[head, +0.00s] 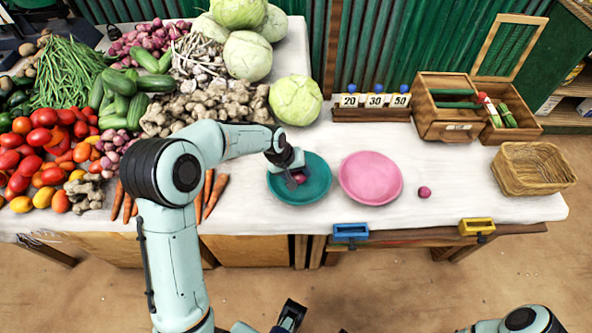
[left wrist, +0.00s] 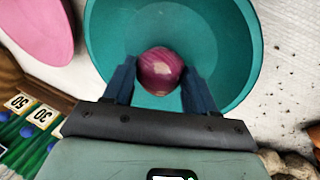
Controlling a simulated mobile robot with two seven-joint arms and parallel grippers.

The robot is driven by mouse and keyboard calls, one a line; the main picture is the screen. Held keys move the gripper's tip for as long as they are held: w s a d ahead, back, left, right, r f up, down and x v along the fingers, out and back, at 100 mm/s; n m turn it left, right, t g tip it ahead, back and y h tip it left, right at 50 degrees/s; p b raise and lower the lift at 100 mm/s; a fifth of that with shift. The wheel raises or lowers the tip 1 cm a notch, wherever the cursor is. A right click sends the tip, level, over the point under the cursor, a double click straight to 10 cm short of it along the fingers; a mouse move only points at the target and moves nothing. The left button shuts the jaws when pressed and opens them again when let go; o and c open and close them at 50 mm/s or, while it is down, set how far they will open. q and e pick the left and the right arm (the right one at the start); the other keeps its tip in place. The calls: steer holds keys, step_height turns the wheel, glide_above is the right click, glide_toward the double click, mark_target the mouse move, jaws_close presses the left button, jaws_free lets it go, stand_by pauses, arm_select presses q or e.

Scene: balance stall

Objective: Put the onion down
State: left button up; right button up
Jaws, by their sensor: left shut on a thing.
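My left gripper (head: 296,180) is shut on a red-purple onion (head: 301,179). In the left wrist view the onion (left wrist: 160,71) sits between the two dark fingers (left wrist: 160,85), over the inside of a round teal dish (left wrist: 233,45). The teal dish (head: 316,165) also shows in the head view, on the white-covered table, with the gripper over its left part. I cannot tell whether the onion touches the dish. A pink dish (head: 371,178) stands just right of it and looks empty.
A second small onion (head: 424,192) lies right of the pink dish. A wicker basket (head: 533,168) stands at the table's right end. Number cards (head: 372,101) and a wooden crate (head: 444,128) stand behind. Vegetables fill the left. The cloth around the loose onion is clear.

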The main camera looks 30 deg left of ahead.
arm_select(q)
steer(key=o, duration=1.2)
steer(key=shift+r, duration=0.1)
step_height(320, 180, up, 7)
steer(key=p, duration=0.5)
